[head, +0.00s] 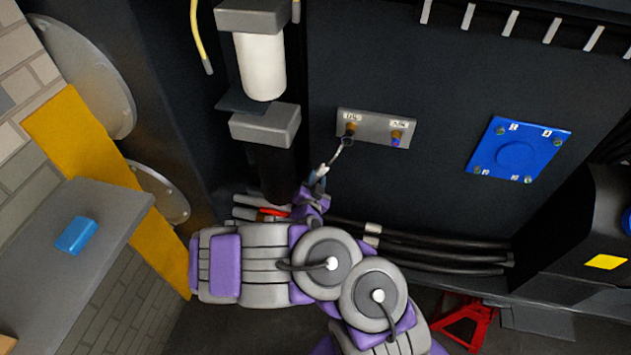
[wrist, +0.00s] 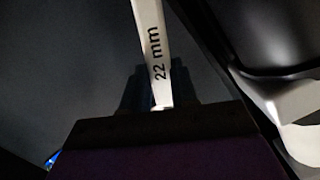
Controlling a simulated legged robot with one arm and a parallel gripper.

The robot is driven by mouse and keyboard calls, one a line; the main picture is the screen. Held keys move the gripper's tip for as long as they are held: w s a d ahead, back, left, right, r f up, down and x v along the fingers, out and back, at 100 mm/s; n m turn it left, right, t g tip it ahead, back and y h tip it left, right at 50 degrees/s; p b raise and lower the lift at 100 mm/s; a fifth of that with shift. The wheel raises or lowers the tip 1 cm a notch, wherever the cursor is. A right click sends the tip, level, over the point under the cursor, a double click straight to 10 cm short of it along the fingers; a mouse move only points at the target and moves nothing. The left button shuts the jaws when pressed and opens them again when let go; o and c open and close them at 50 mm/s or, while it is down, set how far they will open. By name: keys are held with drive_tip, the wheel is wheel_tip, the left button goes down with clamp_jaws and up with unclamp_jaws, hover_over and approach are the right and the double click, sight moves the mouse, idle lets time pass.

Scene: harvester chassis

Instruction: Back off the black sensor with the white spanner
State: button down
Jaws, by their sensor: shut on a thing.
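A grey plate (head: 372,140) on the dark chassis wall bears two brass fittings with small labels. The left fitting (head: 350,128) has a dark end, which fits the black sensor; the right fitting (head: 396,137) has a blue end. My gripper (head: 318,178) is shut on the white spanner (head: 335,158), below and left of the plate. The spanner's head is at the left fitting's dark lower end; I cannot tell whether it is around it or in front of it. In the wrist view the spanner's shaft (wrist: 152,45) reads "22 mm" between the dark fingers (wrist: 160,90); its head is out of view.
A white cylinder (head: 260,66) between grey blocks stands left of the plate. A blue cover plate (head: 518,150) is on the wall at right. Black hoses (head: 440,254) run below. A grey shelf (head: 60,290) with a blue block (head: 76,235) is at lower left.

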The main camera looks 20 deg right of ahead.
drive_tip(key=shift+b+x, duration=0.55)
drive_tip(key=shift+x, duration=0.2)
drive_tip(key=shift+w+d+r, duration=0.1)
drive_tip(key=shift+w+d, duration=0.25)
drive_tip(key=shift+b, duration=0.3)
drive_tip(key=s+d+n+b, duration=0.1)
drive_tip(key=d+f+n, duration=0.1)
drive_tip(key=shift+s+d+f+b, duration=0.2)
drive_tip(key=shift+s+d+b, duration=0.1)
drive_tip(key=shift+s+b, duration=0.1)
drive_tip(key=shift+d, duration=0.1)
drive_tip(key=shift+s+d+f+n+g+h, duration=0.2)
drive_tip(key=shift+s+d+n, duration=0.25)
drive_tip(key=shift+d+n, duration=0.25)
drive_tip(key=shift+s+d+f+n+g+h, duration=0.1)
drive_tip(key=shift+s+d+n+g+h, duration=0.1)
drive_tip(key=shift+s+d+n, duration=0.4)
drive_tip(key=shift+d, duration=0.15)
drive_tip(key=shift+s+d+r+n+h, duration=0.15)
drive_tip(key=shift+s+d+n, duration=0.25)
drive_tip(key=shift+d+n, duration=0.25)
drive_tip(key=shift+s+d+f+n+h, duration=0.15)
drive_tip(key=shift+s+d+n, duration=0.3)
drive_tip(key=shift+d, duration=0.3)
